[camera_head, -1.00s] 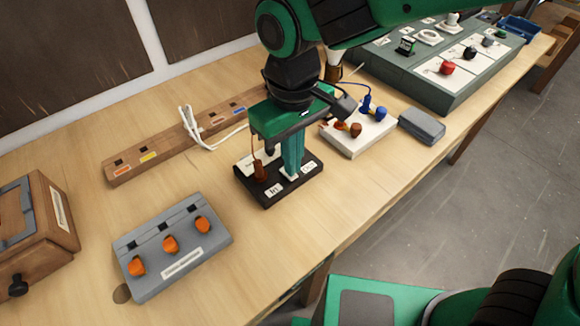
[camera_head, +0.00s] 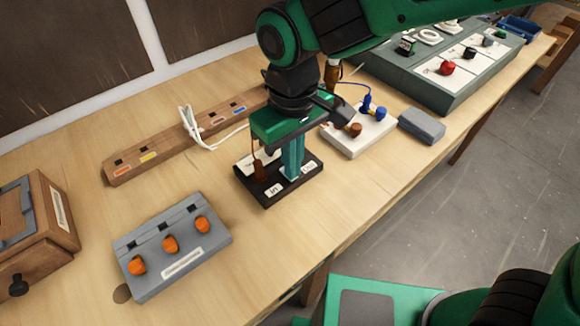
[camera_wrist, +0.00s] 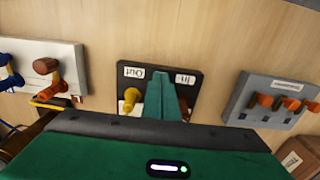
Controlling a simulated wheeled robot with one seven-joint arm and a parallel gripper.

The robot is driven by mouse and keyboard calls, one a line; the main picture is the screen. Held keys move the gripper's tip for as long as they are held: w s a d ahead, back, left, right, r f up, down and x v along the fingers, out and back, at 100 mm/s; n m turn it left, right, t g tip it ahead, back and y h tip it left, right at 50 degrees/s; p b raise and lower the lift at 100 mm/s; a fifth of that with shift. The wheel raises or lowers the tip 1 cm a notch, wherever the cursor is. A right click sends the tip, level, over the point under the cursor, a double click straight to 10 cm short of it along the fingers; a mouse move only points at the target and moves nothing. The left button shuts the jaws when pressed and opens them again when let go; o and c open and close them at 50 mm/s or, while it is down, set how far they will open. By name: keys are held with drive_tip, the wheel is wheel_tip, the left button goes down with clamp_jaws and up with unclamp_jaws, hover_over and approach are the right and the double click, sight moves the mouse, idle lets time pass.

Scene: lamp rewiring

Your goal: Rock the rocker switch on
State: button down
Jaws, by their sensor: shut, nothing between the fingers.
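A black switch base (camera_head: 253,190) with "In" and "Out" labels lies on the table, and it also shows in the wrist view (camera_wrist: 193,98). My gripper (camera_head: 292,174) is shut and empty, its fingers pointing down over the middle of this base. In the wrist view, the gripper tips (camera_wrist: 161,76) reach between the two labels. The rocker is mostly hidden behind the fingers, so I cannot tell its tilt or whether the tips touch it. A brown plug-like part (camera_head: 259,170) stands on the base to the left of the fingers.
A grey block with orange knobs (camera_head: 188,262) lies to the front left. A wooden strip (camera_head: 170,148) with a white cable is behind. A white block (camera_head: 350,146) with blue and brown parts and a grey box (camera_head: 422,126) are right. Table is clear toward the front edge.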

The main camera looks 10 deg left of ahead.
wheel_tip(320, 180, up, 7)
idle(1.1)
idle(0.3)
drive_tip(key=w+d+m, duration=0.4)
drive_tip(key=d, duration=1)
drive_tip(key=w+d+m, duration=0.3)
drive_tip(key=d+m, duration=0.1)
drive_tip(key=d, duration=1)
drive_tip(key=s+d+f+m, duration=0.2)
drive_tip(key=s+d+m, duration=0.2)
drive_tip(key=s+d, duration=0.3)
drive_tip(key=s+d+f+m, duration=0.2)
drive_tip(key=s+d+m, duration=0.2)
drive_tip(key=d, duration=0.8)
drive_tip(key=s, duration=0.2)
drive_tip(key=shift+s+d+f, duration=0.15)
drive_tip(key=shift+s+f, duration=0.2)
drive_tip(key=shift+s, duration=0.05)
